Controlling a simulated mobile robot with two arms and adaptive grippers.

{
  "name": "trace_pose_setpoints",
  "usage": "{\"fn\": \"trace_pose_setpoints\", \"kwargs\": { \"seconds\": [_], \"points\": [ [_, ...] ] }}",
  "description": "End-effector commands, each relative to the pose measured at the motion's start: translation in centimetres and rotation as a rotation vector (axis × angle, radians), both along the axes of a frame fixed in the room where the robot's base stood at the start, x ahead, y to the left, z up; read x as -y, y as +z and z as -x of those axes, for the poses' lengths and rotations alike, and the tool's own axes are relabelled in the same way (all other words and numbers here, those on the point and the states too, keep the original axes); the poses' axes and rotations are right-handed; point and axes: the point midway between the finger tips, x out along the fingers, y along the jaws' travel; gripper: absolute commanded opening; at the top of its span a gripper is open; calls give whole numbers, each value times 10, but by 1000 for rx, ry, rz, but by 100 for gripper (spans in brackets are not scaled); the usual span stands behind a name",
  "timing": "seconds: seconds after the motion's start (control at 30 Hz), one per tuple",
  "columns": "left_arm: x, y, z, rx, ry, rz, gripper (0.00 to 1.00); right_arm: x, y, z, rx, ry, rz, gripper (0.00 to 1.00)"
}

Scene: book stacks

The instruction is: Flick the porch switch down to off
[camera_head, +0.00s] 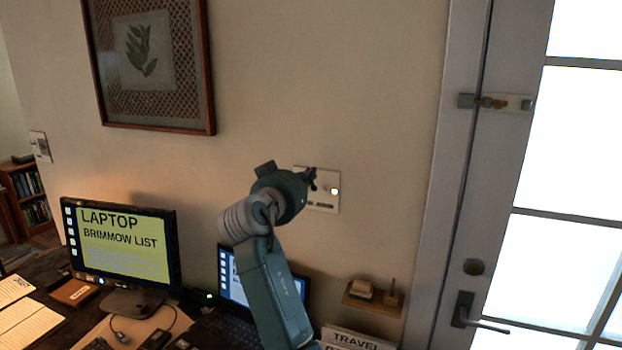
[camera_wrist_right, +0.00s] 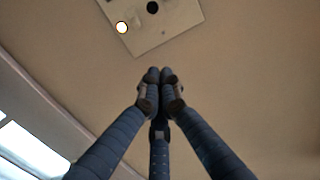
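A pale switch plate (camera_head: 324,203) is on the wall between the picture and the door, partly hidden behind my right gripper (camera_head: 311,179). It has a small lit white spot (camera_head: 334,191) on its right side. In the right wrist view the plate (camera_wrist_right: 165,30) is at the top edge, cut off, with the lit spot (camera_wrist_right: 122,28) and a dark round part (camera_wrist_right: 153,7). My right gripper (camera_wrist_right: 160,74) has its fingertips together, empty, with the plate beyond them in that view. I cannot tell whether the fingers touch the plate or how the switch lever stands. My left gripper is not in view.
A framed leaf picture (camera_head: 150,60) hangs to the left. Below are a monitor (camera_head: 125,245), a laptop (camera_head: 232,280) and a small wall shelf (camera_head: 372,300). A glazed door (camera_head: 490,200) with a handle is on the right. Another wall plate (camera_head: 40,147) is far left.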

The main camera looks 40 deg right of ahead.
Motion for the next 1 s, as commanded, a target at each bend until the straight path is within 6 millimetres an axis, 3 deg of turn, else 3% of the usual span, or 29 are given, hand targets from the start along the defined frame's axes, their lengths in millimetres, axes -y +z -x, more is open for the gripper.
{"fn": "trace_pose_setpoints", "kwargs": {
  "seconds": [0.27, 0.4, 0.63, 1.0],
  "points": [
    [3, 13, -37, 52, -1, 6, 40, 54, 0, -26, -2, -5, 2, 0],
    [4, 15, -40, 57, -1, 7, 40, 76, -7, -38, -3, -3, -1, 0],
    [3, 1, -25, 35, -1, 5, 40, 61, -42, -32, -9, 0, -8, 0],
    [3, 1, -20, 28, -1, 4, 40, 59, -42, -30, 0, -1, -2, 0]
  ]
}}
